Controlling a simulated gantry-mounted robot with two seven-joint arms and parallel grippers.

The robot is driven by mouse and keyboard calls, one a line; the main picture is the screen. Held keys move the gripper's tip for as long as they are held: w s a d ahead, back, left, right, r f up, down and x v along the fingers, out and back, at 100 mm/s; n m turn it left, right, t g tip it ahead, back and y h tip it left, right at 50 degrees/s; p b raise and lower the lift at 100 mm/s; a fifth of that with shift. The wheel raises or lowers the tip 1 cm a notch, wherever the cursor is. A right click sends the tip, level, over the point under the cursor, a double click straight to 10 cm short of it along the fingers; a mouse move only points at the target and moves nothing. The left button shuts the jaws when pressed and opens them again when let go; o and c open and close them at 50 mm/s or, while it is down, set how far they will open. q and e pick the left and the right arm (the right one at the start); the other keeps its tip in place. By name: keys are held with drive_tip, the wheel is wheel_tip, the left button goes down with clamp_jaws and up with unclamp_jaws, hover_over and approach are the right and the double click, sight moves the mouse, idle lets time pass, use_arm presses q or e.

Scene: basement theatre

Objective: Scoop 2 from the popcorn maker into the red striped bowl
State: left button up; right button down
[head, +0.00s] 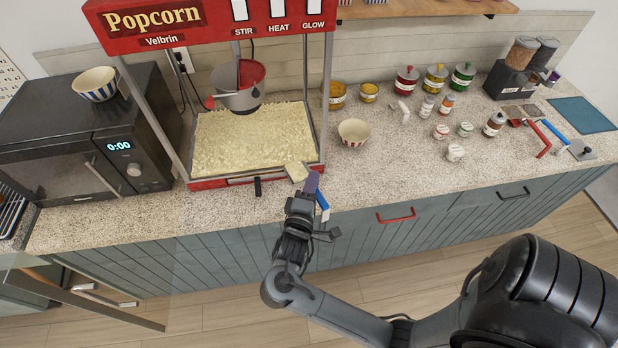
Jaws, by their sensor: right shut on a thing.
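The popcorn maker (256,181) is a red-framed case with popcorn (240,140) spread over its floor and a metal kettle hanging above. My right gripper (311,184) is at its front right corner, shut on a scoop with a blue handle (322,204). The scoop's head (297,172) is at the maker's front edge and looks full of pale popcorn. The red striped bowl (354,132) stands upright on the counter, right of the maker and apart from the scoop. I cannot see into it clearly enough to tell its contents. My left gripper is not in view.
A blue striped bowl (96,83) sits on the black microwave (75,140) at left. Jars, shakers and a red-handled tool (540,138) stand or lie on the right. The counter front (400,180) right of my gripper is clear. A glass door (85,290) stands open at lower left.

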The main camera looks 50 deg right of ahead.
sight(320, 195)
drive_tip(key=shift+s+a+r, duration=0.15)
drive_tip(key=shift+s+a, duration=0.15)
drive_tip(key=shift+s, duration=0.35)
drive_tip(key=shift+s+a+r, duration=0.1)
drive_tip(key=shift+s+a, duration=0.25)
drive_tip(key=shift+s, duration=0.35)
drive_tip(key=shift+s+a+r, duration=0.15)
drive_tip(key=shift+s+a, duration=0.15)
drive_tip(key=shift+s, duration=0.35)
